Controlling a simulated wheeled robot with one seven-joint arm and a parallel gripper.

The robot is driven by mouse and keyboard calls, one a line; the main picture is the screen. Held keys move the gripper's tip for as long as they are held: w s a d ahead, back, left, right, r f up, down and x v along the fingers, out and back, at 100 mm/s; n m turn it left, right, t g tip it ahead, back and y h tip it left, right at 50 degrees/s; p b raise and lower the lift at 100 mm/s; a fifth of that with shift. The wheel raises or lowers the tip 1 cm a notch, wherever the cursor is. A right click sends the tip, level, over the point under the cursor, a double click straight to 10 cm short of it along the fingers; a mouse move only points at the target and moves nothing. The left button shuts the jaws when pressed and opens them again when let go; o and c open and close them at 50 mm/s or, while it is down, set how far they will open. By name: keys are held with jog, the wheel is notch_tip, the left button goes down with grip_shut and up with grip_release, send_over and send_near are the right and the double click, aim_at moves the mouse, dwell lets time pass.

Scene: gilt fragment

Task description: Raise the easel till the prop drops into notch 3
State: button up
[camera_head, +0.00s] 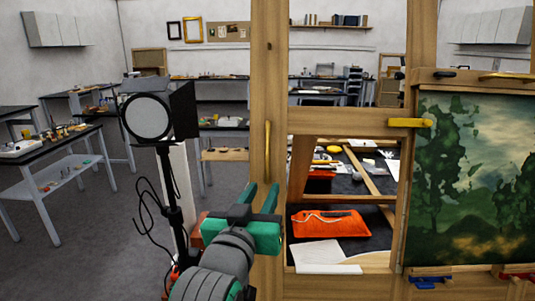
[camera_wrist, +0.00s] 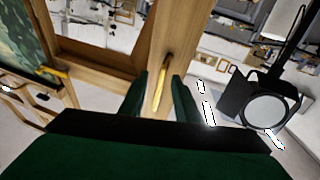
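A large pale wooden frame (camera_head: 340,121) stands close in front of me; I take it as the easel, but cannot tell for sure. A brass handle (camera_head: 267,150) is fixed upright on its left post. A dark green landscape painting (camera_head: 470,180) stands at the right, with a yellow piece (camera_head: 410,123) at its upper left edge. My gripper (camera_head: 260,195) is just below the handle in the head view. In the wrist view, my gripper (camera_wrist: 160,92) is open, its green fingers spread and empty, with the handle (camera_wrist: 164,68) ahead of the fingertips. No prop or numbered notches can be made out.
A black studio lamp (camera_head: 150,115) on a stand with loose cable is close on the left. Behind the frame, an orange pouch (camera_head: 330,223) and papers lie on a dark surface. Benches with small items (camera_head: 55,140) stand at left; open floor (camera_head: 90,250) lies between.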

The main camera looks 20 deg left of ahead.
send_near(267, 154)
jog(key=shift+m, duration=0.3)
jog(key=w, duration=1)
jog(key=shift+w+a, duration=0.4)
grip_shut()
